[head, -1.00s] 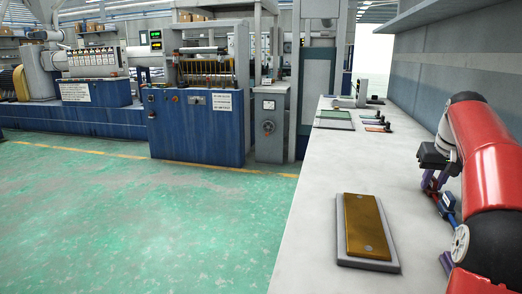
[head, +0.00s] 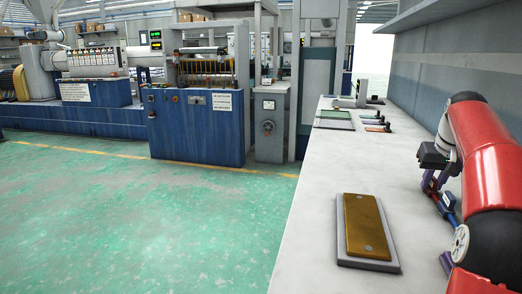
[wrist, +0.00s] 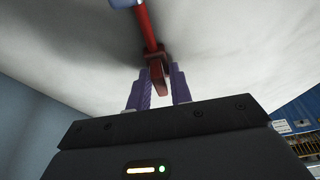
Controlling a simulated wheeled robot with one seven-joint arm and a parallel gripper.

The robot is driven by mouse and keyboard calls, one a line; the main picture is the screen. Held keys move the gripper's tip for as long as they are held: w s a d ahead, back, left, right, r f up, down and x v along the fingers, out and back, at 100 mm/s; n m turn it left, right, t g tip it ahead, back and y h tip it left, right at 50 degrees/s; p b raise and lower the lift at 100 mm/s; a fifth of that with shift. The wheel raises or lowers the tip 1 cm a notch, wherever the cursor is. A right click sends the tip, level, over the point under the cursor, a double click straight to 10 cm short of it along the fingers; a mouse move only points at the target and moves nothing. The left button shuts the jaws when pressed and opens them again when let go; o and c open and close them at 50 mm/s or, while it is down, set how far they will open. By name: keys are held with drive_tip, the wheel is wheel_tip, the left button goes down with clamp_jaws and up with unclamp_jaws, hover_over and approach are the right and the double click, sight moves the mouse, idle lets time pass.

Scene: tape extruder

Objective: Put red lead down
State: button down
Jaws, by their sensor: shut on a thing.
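The red lead (wrist: 149,30) shows in the wrist view as a red rod with a wider reddish-brown end between the purple fingers. My gripper (wrist: 160,78) is shut on that end. The lead runs away from the fingers toward the pale bench surface, where its far part meets a bluish-white piece at the picture's top edge. In the head view my gripper (head: 427,182) is low over the right side of the bench, and a small bit of red (head: 433,193) shows beside its fingers. I cannot tell whether the lead touches the bench.
A brown-gold plate on a grey base (head: 347,258) lies on the near part of the white bench (head: 315,215). Blue items (head: 447,203) lie close to my gripper. Several small devices and a green-topped panel (head: 335,115) stand farther back. The bench middle is clear.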

drive_tip(key=shift+r+p, duration=1.45)
drive_tip(key=shift+r, duration=2.5)
